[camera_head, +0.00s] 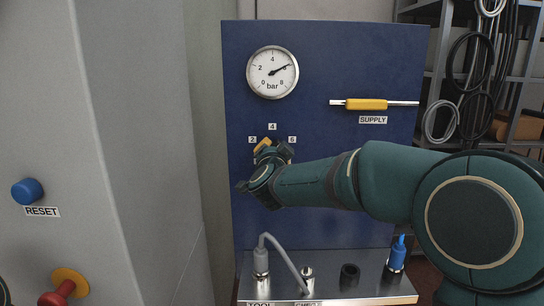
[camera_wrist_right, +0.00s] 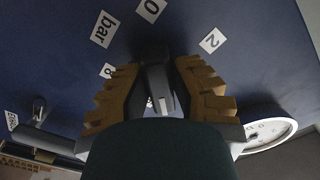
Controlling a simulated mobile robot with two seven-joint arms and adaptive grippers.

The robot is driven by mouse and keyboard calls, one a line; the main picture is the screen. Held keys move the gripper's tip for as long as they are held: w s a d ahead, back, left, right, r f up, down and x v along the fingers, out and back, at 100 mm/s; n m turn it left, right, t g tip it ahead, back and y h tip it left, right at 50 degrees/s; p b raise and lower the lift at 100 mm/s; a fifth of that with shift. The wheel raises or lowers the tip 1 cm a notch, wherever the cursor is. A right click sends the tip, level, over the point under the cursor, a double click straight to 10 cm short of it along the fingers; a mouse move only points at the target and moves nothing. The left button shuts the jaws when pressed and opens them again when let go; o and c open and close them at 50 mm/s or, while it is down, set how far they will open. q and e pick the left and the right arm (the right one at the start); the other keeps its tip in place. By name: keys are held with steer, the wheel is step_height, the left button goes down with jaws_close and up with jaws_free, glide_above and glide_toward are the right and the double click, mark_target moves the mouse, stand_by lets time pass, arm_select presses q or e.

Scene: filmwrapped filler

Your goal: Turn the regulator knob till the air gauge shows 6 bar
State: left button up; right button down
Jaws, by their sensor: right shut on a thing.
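The air gauge (camera_head: 272,72) is a round white dial marked bar at the top of the blue panel. Its needle points up and right, about where 6 lies between 4 and 8; the needle seems to cover that numeral. The gauge also shows edge-on in the right wrist view (camera_wrist_right: 268,132). My right gripper (camera_head: 272,151) is at the regulator knob below the gauge, among labels 2, 4 and 6. In the right wrist view its tan-padded fingers are shut on the grey regulator knob (camera_wrist_right: 156,80). The gripper hides most of the knob in the head view. My left gripper is not in view.
A yellow-handled supply valve (camera_head: 366,104) is at the panel's upper right. A metal ledge (camera_head: 335,284) below carries several fittings, a grey hose (camera_head: 284,254) and a blue connector (camera_head: 397,254). A blue reset button (camera_head: 27,191) and a red knob (camera_head: 60,291) are at left.

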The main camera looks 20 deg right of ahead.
steer(key=shift+r, duration=0.15)
stand_by(0.3)
steer(key=c, duration=0.8)
jaws_free()
steer(key=v, duration=1.2)
